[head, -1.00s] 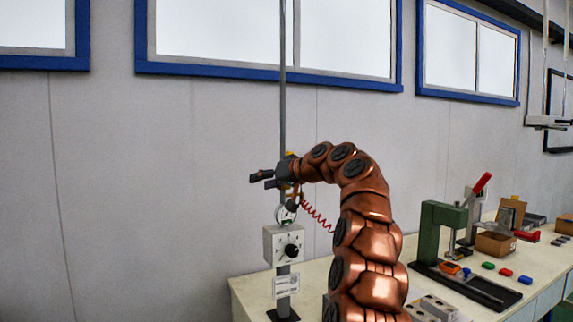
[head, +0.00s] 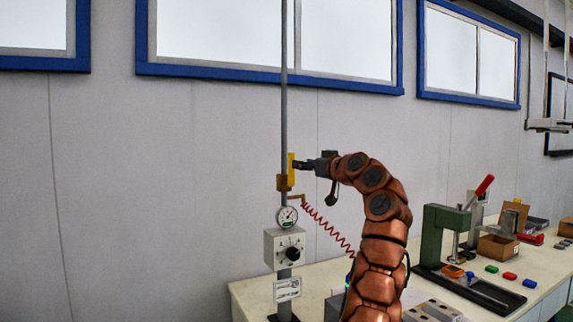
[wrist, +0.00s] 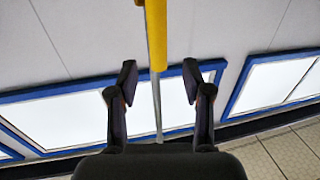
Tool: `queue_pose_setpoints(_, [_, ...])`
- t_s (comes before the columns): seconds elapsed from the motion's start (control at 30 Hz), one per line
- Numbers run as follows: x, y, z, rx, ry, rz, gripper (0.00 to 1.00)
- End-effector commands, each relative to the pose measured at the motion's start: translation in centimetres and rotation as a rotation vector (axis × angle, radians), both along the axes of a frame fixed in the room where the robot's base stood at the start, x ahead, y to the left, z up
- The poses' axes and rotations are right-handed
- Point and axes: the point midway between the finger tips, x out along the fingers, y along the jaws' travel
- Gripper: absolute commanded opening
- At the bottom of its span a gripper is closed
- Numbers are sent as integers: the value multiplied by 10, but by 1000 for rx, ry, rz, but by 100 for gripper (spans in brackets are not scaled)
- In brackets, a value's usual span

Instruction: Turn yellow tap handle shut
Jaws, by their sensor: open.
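The yellow tap handle (head: 291,171) stands upright along the grey vertical pipe (head: 284,110), just above a brass-coloured fitting (head: 285,186). My gripper (head: 304,165) is just to the right of the handle, pointing left towards it. In the wrist view the yellow handle (wrist: 156,35) comes down from the top edge, and its end lies near the gap between my fingertips (wrist: 160,76). The two fingers are apart, one on each side, with no visible contact with the handle.
A round gauge (head: 286,217) and a grey box with a black knob (head: 285,249) sit below the tap. A red coiled hose (head: 327,229) runs right from the fitting. A green press (head: 440,235) and small parts stand on the bench (head: 255,290) at right.

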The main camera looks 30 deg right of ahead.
Motion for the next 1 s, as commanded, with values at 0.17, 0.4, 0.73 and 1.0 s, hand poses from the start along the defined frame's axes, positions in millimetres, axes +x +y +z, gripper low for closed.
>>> queue_pose_setpoints(0.17, [21,0,2,5,4,-1,50])
queue_pose_setpoints(0.4, [54,4,2,6,5,-1,50])
queue_pose_setpoints(0.73, [73,8,-1,4,2,1,50])
queue_pose_setpoints(1.0, [74,8,-1,3,1,2,46])
